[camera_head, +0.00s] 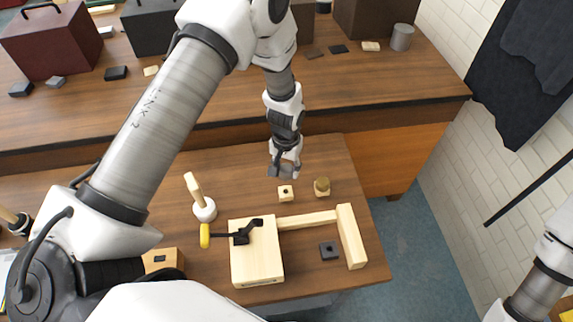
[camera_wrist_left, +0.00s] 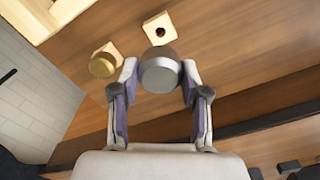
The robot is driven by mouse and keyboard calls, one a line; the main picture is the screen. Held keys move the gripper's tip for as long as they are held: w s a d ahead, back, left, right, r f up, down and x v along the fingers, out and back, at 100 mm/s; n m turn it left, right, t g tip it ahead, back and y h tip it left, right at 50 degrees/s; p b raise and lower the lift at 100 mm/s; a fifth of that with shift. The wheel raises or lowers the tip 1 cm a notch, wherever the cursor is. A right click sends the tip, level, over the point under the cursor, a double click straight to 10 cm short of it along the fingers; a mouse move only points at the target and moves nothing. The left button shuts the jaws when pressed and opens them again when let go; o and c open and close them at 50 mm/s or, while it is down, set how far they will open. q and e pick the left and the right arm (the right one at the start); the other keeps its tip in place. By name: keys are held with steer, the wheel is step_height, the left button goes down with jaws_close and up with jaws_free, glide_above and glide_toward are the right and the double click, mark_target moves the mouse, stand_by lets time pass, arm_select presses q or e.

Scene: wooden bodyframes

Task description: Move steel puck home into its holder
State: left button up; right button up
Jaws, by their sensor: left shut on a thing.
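My left gripper (camera_head: 284,170) is shut on the steel puck, a short grey cylinder (camera_wrist_left: 160,70) between its two fingers in the wrist view. The gripper hangs over the wooden table, behind a small pale wooden block with a dark hole (camera_head: 286,193), which looks like an empty holder. This block also shows in the wrist view (camera_wrist_left: 159,28), just beyond the puck and apart from it. A similar block with a brass-coloured puck on it (camera_head: 322,185) stands to its right. My right gripper is out of view; only part of that arm shows at the right edge.
A white-headed mallet (camera_head: 204,209) is to the left. A dark square block (camera_head: 329,250) lies inside the frame's corner. A back bench (camera_head: 350,75) holds boxes.

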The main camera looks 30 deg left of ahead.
mark_target(286, 179)
arm_select(q)
steer(key=shift+s+f+b, duration=0.25)
steer(key=shift+f+b, duration=0.15)
steer(key=f+b, duration=0.2)
steer(key=f, duration=0.2)
steer(key=shift+w+b, duration=0.2)
steer(key=shift+b, duration=0.15)
steer(key=shift+f, duration=0.3)
steer(key=shift+s+f, duration=0.1)
steer(key=shift+f+b, duration=1.3)
steer(key=shift+f, duration=0.35)
stand_by(0.4)
steer(key=o, duration=1.4)
steer(key=shift+c, duration=0.2)
steer(key=shift+r, duration=0.1)
